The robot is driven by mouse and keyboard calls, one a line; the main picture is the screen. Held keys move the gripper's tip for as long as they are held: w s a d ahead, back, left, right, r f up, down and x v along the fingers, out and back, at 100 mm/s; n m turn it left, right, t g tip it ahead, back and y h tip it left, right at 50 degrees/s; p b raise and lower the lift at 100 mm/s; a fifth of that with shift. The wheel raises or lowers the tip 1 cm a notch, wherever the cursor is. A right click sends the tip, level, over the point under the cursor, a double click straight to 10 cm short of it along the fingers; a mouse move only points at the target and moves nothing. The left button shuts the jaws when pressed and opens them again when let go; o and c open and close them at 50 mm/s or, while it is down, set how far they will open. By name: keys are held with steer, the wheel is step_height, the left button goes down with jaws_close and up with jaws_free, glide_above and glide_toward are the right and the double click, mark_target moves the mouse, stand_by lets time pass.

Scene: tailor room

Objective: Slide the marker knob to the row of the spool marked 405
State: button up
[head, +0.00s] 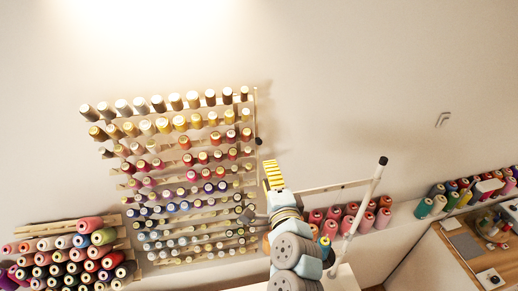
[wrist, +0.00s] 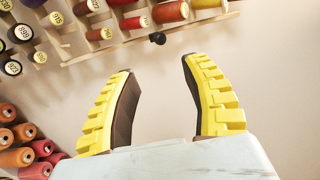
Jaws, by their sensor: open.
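The black marker knob (head: 258,141) sits on the upright at the right edge of the thread rack (head: 256,108), beside one of the upper rows. In the wrist view the knob (wrist: 157,38) is just beyond the fingertips, roughly between them, with no contact visible. My gripper (head: 272,168) is open and empty, its yellow fingers apart, below and slightly right of the knob in the head view; the fingers (wrist: 158,68) also show in the wrist view. Spools carry round number labels. They are too small or blurred for me to tell which reads 405.
Several rows of spools (head: 185,143) lie left of the knob. Large cones (head: 72,250) are stacked at lower left, and red cones (head: 351,210) stand on a shelf behind my arm. A wooden table (head: 465,262) is at far right.

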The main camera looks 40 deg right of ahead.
mark_target(259, 143)
steer(key=shift+w+d+f+b, duration=0.2)
steer(key=shift+w+b, duration=0.15)
steer(key=shift+b, duration=0.9)
steer(key=b, duration=0.5)
steer(key=shift+w+d, duration=0.25)
steer(key=shift+w, duration=0.15)
steer(key=shift+r+b+x, duration=0.2)
steer(key=shift+b+x, duration=0.3)
steer(key=shift+x, duration=5.3)
steer(key=shift+d, duration=0.1)
jaws_close()
